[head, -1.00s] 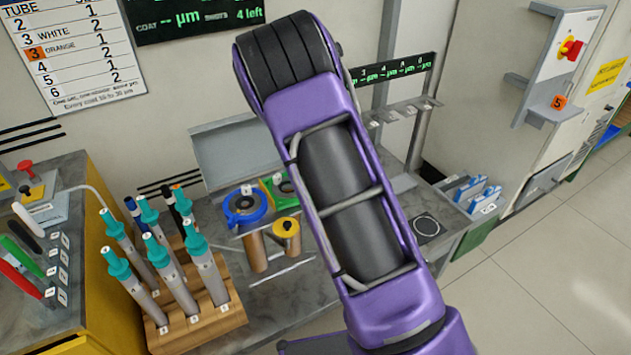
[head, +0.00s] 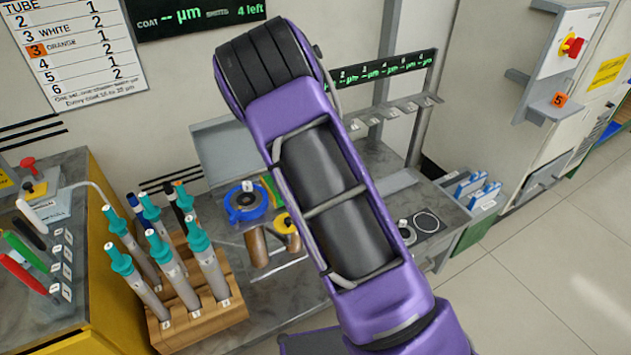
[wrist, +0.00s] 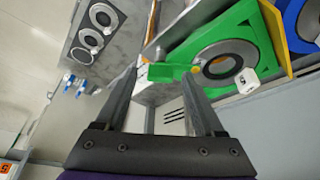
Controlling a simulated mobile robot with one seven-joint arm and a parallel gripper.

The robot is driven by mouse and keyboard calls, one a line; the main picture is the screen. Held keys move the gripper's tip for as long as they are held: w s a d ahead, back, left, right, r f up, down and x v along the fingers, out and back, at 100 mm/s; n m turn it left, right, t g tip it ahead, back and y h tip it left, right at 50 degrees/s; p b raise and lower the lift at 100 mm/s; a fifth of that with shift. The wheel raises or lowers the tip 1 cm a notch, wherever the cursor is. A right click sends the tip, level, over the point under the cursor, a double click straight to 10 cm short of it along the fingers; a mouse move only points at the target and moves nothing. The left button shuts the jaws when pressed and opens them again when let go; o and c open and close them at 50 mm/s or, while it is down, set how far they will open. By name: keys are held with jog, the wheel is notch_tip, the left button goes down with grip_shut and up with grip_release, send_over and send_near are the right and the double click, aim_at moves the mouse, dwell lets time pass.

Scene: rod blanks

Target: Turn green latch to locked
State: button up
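In the wrist view the green latch (wrist: 168,72) is a small lever sticking out to the left from a green holder (wrist: 262,32) with a dark ring and a pale round centre. My gripper (wrist: 160,78) is open, with one finger on each side of the lever. I cannot tell whether either finger touches it. In the head view only a strip of the green holder (head: 267,188) shows beside my purple arm, and my gripper is hidden behind the arm.
A blue ring holder (head: 245,202) and a yellow one stand close to the green holder. A wooden rack (head: 205,325) of teal-topped rods stands at the front left. Black-and-grey round pads (wrist: 103,15) lie on the bench. A hook rack (head: 395,110) stands behind.

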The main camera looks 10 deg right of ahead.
jog(key=shift+r, duration=0.1)
jog(key=p+v, duration=0.2)
jog(key=v, duration=1.5)
jog(key=shift+s+p, duration=0.2)
jog(key=shift+p, duration=0.15)
